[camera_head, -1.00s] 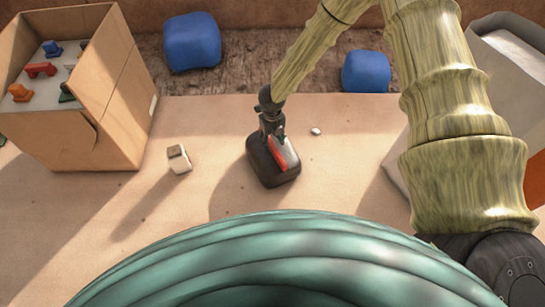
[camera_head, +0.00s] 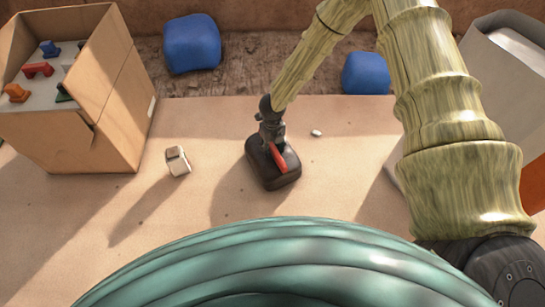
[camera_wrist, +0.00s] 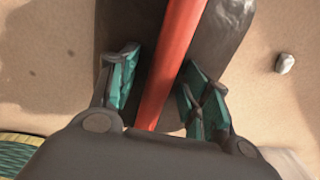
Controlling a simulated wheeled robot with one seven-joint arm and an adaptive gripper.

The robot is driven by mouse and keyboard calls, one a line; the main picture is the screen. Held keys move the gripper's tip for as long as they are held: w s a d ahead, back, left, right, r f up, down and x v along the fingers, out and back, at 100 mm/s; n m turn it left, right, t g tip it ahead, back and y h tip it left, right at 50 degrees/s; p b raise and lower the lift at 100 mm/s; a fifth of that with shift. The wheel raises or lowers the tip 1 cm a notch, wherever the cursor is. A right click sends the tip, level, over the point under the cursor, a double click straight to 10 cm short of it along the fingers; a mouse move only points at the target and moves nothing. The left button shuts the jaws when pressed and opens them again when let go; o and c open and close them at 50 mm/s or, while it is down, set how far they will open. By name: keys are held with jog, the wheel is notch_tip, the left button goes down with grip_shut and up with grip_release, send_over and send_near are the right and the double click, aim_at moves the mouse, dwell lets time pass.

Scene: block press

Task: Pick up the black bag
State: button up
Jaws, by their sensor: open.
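The black bag (camera_head: 262,172) stands on the sandy floor near the middle of the head view, with a red strip (camera_head: 277,157) along its top. My gripper (camera_head: 274,142) is right over the bag's top, pointing down. In the wrist view the open gripper (camera_wrist: 158,92) has its teal-padded fingers on either side of the red strip (camera_wrist: 172,55). The dark bag body (camera_wrist: 216,42) shows beyond and beside the fingers. I cannot tell whether the fingers touch the strip.
A cardboard box (camera_head: 115,95) with several small coloured pieces stands at the left. A small pale block (camera_head: 177,161) lies left of the bag, and a white pebble (camera_head: 316,133) right of it. Blue blocks (camera_head: 191,43) (camera_head: 366,73) sit behind. A grey-white box (camera_head: 510,75) stands at right.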

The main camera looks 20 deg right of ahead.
jog(key=shift+f, duration=0.1)
jog(key=shift+c, duration=0.4)
grip_shut()
